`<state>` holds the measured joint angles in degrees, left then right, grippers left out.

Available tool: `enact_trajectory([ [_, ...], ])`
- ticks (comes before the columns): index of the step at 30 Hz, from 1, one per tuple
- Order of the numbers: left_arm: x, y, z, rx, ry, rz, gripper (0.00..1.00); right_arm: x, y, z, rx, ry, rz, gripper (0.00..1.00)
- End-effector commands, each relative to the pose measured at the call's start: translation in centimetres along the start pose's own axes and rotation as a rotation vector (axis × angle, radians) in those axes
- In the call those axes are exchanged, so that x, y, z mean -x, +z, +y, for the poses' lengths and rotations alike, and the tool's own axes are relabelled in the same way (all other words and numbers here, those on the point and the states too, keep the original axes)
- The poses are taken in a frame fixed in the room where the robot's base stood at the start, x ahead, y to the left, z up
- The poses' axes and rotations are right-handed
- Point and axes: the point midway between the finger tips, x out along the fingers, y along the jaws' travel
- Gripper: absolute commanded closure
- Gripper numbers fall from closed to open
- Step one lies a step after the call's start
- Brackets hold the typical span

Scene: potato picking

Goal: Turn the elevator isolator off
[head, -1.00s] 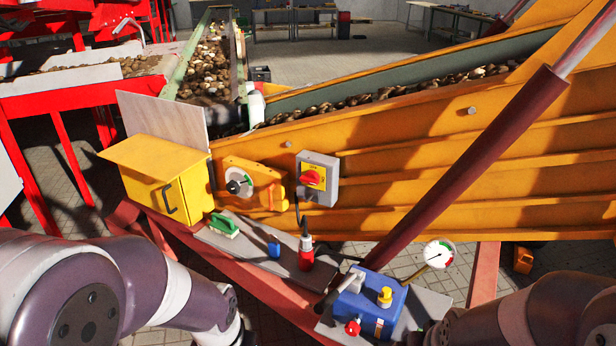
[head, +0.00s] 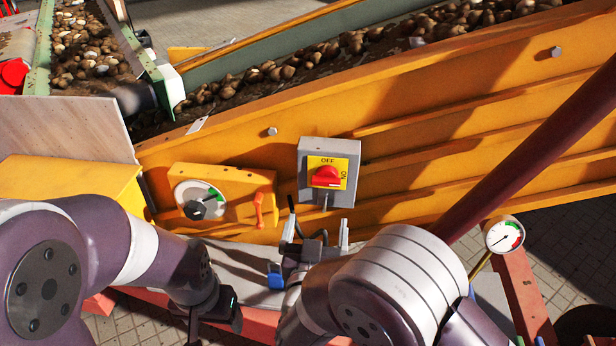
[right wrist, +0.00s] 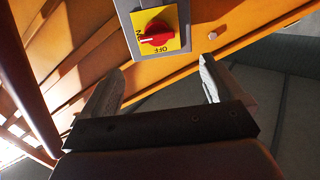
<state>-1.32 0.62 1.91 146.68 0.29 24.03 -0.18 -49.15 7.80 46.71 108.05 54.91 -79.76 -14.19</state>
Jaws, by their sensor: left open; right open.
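The isolator is a grey box (head: 350,148) with a yellow plate (head: 327,162) and a red rotary knob (head: 326,177), on the orange elevator side. OFF is at the plate's top and ON at its right in the head view. The knob lies sideways; in the right wrist view the knob (right wrist: 155,35) has its white mark toward ON. My right gripper (head: 316,231) is open and empty, just below the box; its fingers (right wrist: 158,84) point toward it, apart from the knob. My left gripper (head: 205,318) is low at left, away from the isolator, its fingertips partly cut off.
Left of the isolator are an orange unit with a round dial (head: 201,201) and orange lever (head: 259,208), and a yellow box (head: 75,182). A pressure gauge (head: 505,235) and a dark red cylinder (head: 530,140) stand at right. Potatoes (head: 290,66) lie on the elevator above.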

Motion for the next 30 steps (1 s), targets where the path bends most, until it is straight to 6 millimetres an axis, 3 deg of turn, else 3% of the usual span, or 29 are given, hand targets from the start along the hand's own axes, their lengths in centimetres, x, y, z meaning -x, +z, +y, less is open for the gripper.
enact_trajectory([
  [15,0.1,0.0,0.0,0.0,0.0,0.0,0.27,-11.0,-0.1,0.1,-0.001,0.002,0.001,0.05],
  [20,0.1,0.0,0.0,0.0,0.0,0.0,0.27,-12.3,-0.1,0.1,0.001,0.001,0.0,0.05],
  [27,0.1,0.0,0.0,0.0,0.0,0.0,0.27,-12.4,-0.1,0.1,0.001,0.0,0.0,0.05],
  [29,0.1,0.0,0.0,0.0,0.0,0.0,0.27,-12.4,-0.1,0.1,0.001,0.0,0.0,0.22],
  [30,0.1,0.0,0.0,0.0,0.0,0.0,0.27,-12.4,-0.1,0.1,0.001,0.0,0.0,0.35],
])
